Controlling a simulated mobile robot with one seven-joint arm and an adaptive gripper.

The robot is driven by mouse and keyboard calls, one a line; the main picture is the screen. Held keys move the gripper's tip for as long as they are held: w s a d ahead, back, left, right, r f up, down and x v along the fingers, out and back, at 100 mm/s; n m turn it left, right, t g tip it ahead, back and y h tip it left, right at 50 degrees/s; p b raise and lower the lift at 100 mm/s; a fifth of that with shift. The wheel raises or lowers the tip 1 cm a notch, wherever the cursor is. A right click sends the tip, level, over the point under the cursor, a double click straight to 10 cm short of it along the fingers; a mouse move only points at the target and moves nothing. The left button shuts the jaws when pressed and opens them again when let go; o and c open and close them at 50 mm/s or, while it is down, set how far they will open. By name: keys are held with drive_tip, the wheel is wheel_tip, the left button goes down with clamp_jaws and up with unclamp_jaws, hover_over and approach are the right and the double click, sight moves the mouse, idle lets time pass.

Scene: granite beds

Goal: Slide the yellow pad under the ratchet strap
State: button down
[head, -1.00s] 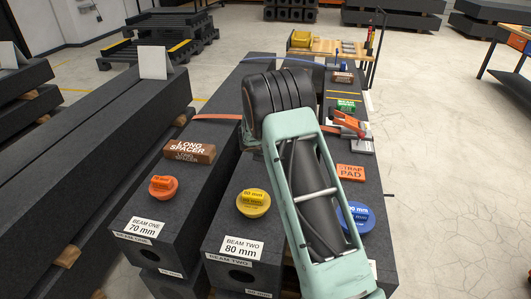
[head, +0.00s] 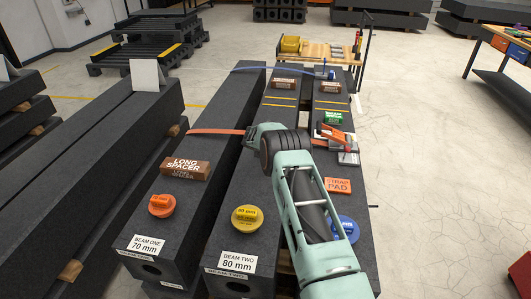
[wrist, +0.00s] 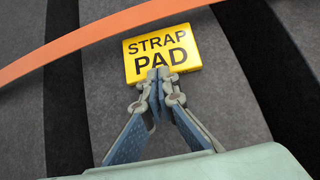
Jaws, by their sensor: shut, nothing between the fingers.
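The yellow pad (wrist: 190,58), lettered STRAP PAD, lies flat on a dark granite beam in the wrist view. The orange strap (wrist: 60,48) crosses the beams just beyond the pad's far edge, with a narrow gap between them. My gripper (wrist: 158,76) is shut and empty, its fingertips at the middle of the pad's near edge; I cannot tell whether they touch. In the head view the strap (head: 215,131) crosses beam one and runs behind my arm. The ratchet, with an orange handle (head: 335,134), sits on the right-hand beam. My arm hides the yellow pad and my gripper there.
A brown long spacer (head: 185,168) and an orange knob (head: 161,205) stand on beam one. A yellow knob (head: 247,218) is on beam two. A blue knob (head: 346,230) and an orange strap pad block (head: 338,185) are on the right-hand beam. Dark gaps separate the beams.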

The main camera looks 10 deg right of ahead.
drive_tip(key=w+b, duration=0.1)
drive_tip(key=w+d+b, duration=0.1)
drive_tip(key=b, duration=0.1)
drive_tip(key=shift+w+d+f, duration=0.1)
drive_tip(key=shift+w+f, duration=0.1)
drive_tip(key=shift+f, duration=0.2)
drive_tip(key=w+d+b, duration=0.1)
drive_tip(key=b, duration=0.2)
drive_tip(key=shift+r, duration=0.1)
drive_tip(key=shift+w+r+b, duration=0.15)
drive_tip(key=shift+r+b, duration=0.05)
drive_tip(key=shift+b, duration=0.15)
